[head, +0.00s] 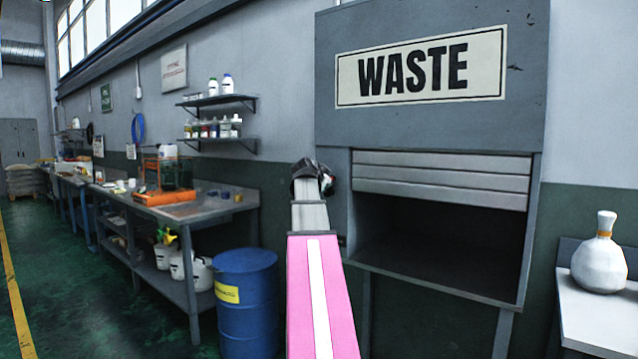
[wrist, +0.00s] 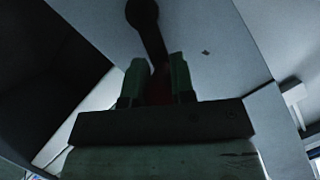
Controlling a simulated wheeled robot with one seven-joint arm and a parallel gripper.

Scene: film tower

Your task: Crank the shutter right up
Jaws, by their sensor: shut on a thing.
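The grey slatted shutter (head: 440,180) hangs in the upper part of the opening of the grey waste cabinet (head: 335,60), under the WASTE sign. It is partly raised, with a dark open space below its bottom edge. My gripper (head: 314,174) is at the left side of the cabinet, left of the shutter. In the wrist view my gripper (wrist: 157,78) has its two pale green fingers shut on the crank handle. The dark crank (wrist: 146,22) runs up from between them to a rounded end, with a dim reddish part between the fingers. My arm and gripper mostly hide the crank in the head view.
A blue drum (head: 245,300) stands left of my arm, near a long workbench (head: 215,207) with an orange crate (head: 165,195). A tied white sack (head: 598,258) sits on a side table (head: 600,315) at right. Green floor at far left is clear.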

